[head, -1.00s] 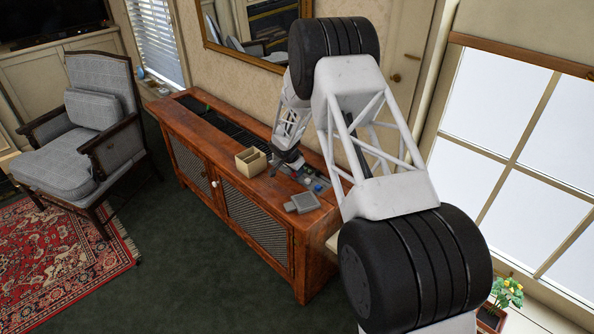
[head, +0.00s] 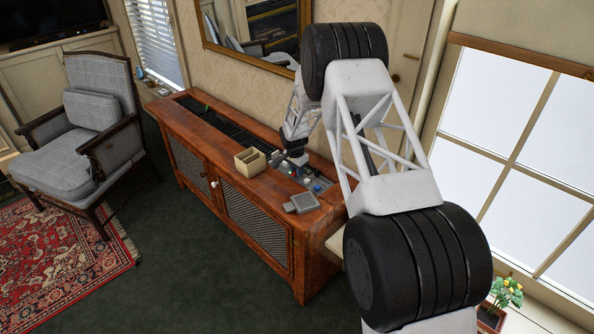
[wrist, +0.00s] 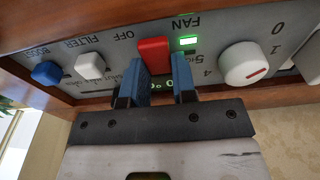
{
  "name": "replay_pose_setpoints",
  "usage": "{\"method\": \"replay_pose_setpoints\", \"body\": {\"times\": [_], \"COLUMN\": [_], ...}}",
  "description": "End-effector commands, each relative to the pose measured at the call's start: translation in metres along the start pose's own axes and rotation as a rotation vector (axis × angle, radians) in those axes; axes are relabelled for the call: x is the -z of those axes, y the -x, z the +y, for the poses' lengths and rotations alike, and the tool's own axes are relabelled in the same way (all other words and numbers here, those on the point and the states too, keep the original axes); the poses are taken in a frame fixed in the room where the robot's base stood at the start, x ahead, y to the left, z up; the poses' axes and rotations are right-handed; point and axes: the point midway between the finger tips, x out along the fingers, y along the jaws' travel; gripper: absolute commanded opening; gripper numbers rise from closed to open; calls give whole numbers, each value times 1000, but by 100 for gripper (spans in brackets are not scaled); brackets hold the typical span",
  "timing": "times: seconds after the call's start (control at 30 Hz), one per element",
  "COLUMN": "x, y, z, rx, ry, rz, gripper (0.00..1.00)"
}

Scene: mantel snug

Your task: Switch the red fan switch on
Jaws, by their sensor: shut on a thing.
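The red fan switch (wrist: 154,52) is on a grey control panel (wrist: 215,47) and shows upper middle in the wrist view, next to the upside-down word FAN. A green light (wrist: 188,41) beside it is lit. My gripper (wrist: 161,76) has its two blue fingers at the switch, one to each side, shut on it. The fingers hide the switch's lower edge and part of a green-digit display (wrist: 161,86).
A white knob (wrist: 245,64) sits right of the switch. A white FILTER button (wrist: 90,64) and a blue BOOST button (wrist: 46,72) are to its left. On the cabinet (head: 225,140) stand a tan divided box (head: 250,162) and a grey square object (head: 303,203).

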Motion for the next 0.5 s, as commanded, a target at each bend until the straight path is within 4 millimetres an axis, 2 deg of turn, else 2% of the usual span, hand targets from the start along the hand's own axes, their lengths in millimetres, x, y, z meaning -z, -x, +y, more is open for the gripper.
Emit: {"method": "replay_pose_setpoints", "body": {"times": [0.47,0.5], "x": [1,1], "y": [-2,-2], "z": [1,1], "rx": [0,0], "ry": [0,0], "rz": [-50,-50], "gripper": [2,27]}}
